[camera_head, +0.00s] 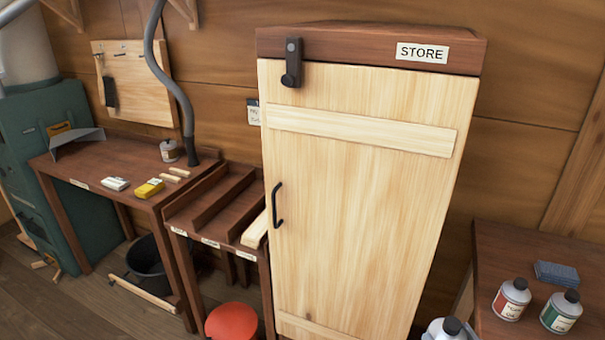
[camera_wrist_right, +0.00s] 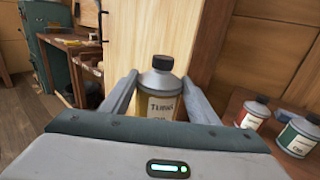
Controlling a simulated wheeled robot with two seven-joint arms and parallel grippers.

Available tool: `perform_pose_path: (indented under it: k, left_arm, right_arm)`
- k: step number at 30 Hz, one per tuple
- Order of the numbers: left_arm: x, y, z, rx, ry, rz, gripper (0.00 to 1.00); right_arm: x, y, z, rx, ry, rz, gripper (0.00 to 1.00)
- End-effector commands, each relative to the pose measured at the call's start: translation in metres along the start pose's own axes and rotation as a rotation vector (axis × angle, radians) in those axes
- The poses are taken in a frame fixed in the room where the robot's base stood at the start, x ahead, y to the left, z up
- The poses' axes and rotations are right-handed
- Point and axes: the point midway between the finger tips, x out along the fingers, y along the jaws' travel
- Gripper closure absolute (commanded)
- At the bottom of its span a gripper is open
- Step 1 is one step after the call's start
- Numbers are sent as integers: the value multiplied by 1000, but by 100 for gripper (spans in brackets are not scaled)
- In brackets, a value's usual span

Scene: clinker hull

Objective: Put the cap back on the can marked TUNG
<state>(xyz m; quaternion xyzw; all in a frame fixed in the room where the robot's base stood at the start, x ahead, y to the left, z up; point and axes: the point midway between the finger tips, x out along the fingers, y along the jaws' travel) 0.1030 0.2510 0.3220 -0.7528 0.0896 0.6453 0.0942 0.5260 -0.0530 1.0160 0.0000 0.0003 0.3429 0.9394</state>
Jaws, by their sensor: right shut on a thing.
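The can marked TUNG (camera_wrist_right: 162,103) stands upright between the fingers of my right gripper (camera_wrist_right: 158,100) in the right wrist view. It has a grey shoulder and a pale yellow label. A black cap (camera_wrist_right: 163,62) sits on its top; I cannot tell how tightly. My right gripper is shut on the can. In the head view only the top of the can (camera_head: 452,326) shows at the bottom edge, with the gripper mostly cut off. My left gripper is not in view.
The tall STORE cupboard (camera_head: 360,200) is closed. A workbench (camera_head: 110,160) and a red round seat (camera_head: 231,321) are at left.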

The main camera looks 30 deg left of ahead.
Motion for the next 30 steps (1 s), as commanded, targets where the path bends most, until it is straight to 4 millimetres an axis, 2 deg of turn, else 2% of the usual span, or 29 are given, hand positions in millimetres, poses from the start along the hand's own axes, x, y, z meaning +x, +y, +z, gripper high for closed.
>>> perform_pose_path:
  k: [1,3,6,16,20,26,30]
  left_arm:
    - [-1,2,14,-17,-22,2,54]
    - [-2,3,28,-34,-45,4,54]
    - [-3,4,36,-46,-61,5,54]
    - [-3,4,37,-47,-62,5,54]
    - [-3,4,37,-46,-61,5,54]
    - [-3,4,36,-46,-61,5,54]
    - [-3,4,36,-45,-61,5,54]
  right_arm:
    - [0,0,1,-1,-2,0,100]
    - [0,0,1,-1,-2,1,100]
    - [0,0,1,-1,-2,1,100]
    - [0,0,3,-1,-5,-1,100]
    - [0,-6,6,-4,-8,-36,100]
    - [-9,-40,20,-16,-16,-217,100]
    - [-29,-78,32,-17,-17,-408,100]
